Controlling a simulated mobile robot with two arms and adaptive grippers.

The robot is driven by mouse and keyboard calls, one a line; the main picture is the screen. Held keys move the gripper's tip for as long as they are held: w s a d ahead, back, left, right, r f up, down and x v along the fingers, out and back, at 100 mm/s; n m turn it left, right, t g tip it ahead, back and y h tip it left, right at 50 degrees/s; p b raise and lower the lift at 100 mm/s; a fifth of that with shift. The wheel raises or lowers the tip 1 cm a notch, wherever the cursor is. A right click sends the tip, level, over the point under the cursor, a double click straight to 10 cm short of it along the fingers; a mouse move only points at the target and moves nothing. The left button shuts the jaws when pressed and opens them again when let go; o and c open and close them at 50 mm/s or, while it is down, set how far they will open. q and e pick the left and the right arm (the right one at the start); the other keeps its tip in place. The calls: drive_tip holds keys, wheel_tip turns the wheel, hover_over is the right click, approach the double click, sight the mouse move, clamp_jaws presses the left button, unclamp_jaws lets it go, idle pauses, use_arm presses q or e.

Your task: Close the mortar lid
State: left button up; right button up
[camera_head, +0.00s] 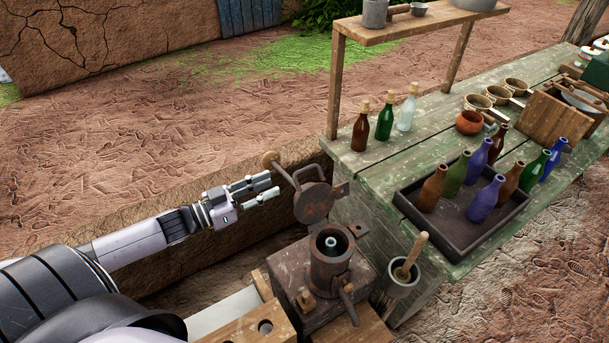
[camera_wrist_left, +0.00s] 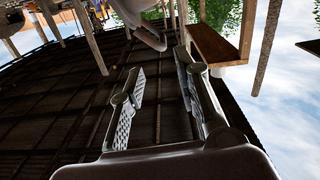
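The mortar (camera_head: 331,262) is a rusty metal cylinder on a dark block, its round mouth uncovered. The left wrist view shows the same open fingers (camera_wrist_left: 162,88), and no lid can be made out there. My right gripper is not in view.
A green wooden table (camera_head: 375,175) on the right holds several bottles and a dark tray (camera_head: 407,205). A shelf (camera_head: 420,22) stands over its far side. A cup with a wooden pestle (camera_head: 404,285) is right of the mortar. A low mud wall (camera_head: 220,243) runs behind the gripper.

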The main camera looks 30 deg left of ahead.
sight(305, 169)
use_arm(q)
drive_tip(key=b+x, duration=0.4)
drive_tip(key=x, duration=0.6)
drive_tip(key=shift+w+a+f+b, duration=0.1)
drive_tip(key=shift+w+f+b, duration=0.05)
drive_tip(key=shift+b, duration=0.15)
drive_tip(key=shift+w+d, duration=0.25)
drive_tip(key=shift+w, duration=0.2)
drive_tip(key=shift+d, duration=0.1)
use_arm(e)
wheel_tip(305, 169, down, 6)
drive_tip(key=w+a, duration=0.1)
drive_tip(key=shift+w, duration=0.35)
use_arm(q)
drive_tip(key=shift+w, duration=0.1)
drive_tip(key=shift+c, duration=0.5)
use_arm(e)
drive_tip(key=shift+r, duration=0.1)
use_arm(q)
clamp_jaws()
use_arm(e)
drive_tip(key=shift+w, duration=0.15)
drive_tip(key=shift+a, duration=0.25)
